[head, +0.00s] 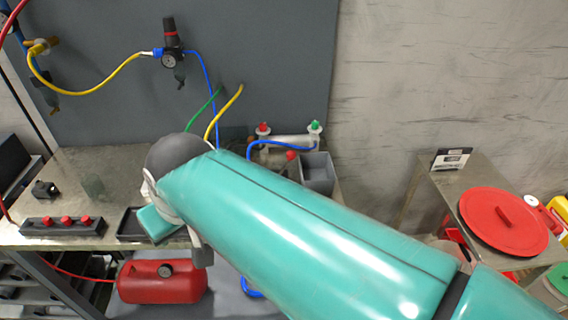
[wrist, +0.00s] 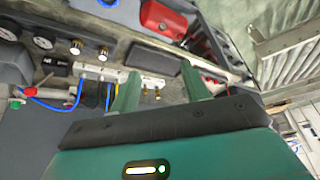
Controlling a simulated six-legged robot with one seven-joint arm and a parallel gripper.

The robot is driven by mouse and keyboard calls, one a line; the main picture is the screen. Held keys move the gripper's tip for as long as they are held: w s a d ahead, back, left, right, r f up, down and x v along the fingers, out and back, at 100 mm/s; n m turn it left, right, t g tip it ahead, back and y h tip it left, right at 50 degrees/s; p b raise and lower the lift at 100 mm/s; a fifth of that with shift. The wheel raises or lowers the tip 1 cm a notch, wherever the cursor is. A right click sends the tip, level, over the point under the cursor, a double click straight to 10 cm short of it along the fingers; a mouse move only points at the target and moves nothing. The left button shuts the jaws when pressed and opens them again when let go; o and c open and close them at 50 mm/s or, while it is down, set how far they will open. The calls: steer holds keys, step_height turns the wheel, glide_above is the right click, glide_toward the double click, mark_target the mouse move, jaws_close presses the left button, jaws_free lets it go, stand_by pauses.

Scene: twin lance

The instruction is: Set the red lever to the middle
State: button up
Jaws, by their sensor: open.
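My gripper (wrist: 160,70) is open in the wrist view, its two green fingers apart with nothing between them. Below the fingertips is a bench top with a white manifold block (wrist: 97,72) and brass fittings. A red-topped fitting (head: 263,129) and a green-topped fitting (head: 315,128) stand at the bench's back right in the head view. In the head view my arm hides my fingers and part of the bench.
A black strip with red knobs (head: 65,222) lies at the bench's left front. A grey bin (head: 317,175) stands by the fittings. A red tank (head: 162,280) is below the bench edge. Hoses hang from the back panel. A red lid (head: 503,221) lies on the right table.

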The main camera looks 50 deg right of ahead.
steer(key=w+d+r+m+g, duration=0.1)
steer(key=w+d+m, duration=0.1)
steer(key=d, duration=0.3)
steer(key=w+d+r+m, duration=0.1)
steer(key=w+d, duration=0.2)
steer(key=d, duration=0.2)
steer(key=m+y, duration=0.3)
steer(key=m, duration=0.5)
glide_toward(289, 159)
steer(key=x, duration=0.8)
steer(key=d+x, duration=0.1)
steer(key=x, duration=0.3)
steer(key=shift+w+f, duration=0.3)
steer(key=shift+f, duration=0.15)
jaws_close()
